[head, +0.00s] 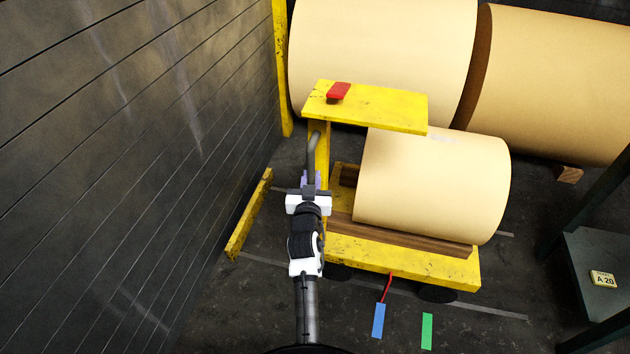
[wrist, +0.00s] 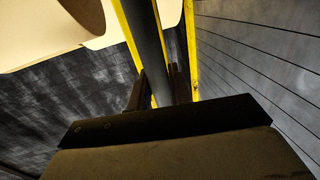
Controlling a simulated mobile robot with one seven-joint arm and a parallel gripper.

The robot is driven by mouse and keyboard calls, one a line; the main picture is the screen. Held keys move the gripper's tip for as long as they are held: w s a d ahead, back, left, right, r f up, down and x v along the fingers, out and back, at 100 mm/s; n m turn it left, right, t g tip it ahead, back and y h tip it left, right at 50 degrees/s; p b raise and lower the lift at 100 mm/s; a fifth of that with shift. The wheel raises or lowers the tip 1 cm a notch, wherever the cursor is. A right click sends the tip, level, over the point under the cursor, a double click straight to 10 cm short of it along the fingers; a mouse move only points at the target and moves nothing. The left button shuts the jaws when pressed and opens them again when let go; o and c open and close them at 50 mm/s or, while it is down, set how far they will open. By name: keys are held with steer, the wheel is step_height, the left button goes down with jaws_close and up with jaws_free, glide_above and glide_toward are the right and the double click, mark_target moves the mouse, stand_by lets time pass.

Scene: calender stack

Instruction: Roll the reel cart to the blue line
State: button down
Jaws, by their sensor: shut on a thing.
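The yellow reel cart (head: 400,262) carries a cream paper reel (head: 435,185) lying on brown wooden bearers. A red pointer (head: 387,287) hangs from the cart's front edge, and its lower end appears at the top end of the blue line (head: 378,321) on the floor. A green line (head: 427,331) lies to the right of the blue one. My gripper (head: 310,183) is shut on the cart's grey handle (head: 313,150) at the cart's left side. The wrist view shows the handle bar (wrist: 148,45) between the dark fingers (wrist: 158,92).
A dark panelled wall (head: 120,150) runs along the left, with a low yellow rail (head: 249,214) at its foot. A dark green stand (head: 600,260) with an "A 20" tag (head: 602,279) is at the right. Floor in front is open.

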steer(key=shift+d, duration=0.1)
stand_by(0.4)
steer(key=c, duration=1.3)
jaws_free()
steer(key=shift+s+d, duration=0.1)
steer(key=shift+c, duration=0.2)
steer(key=shift+s, duration=0.1)
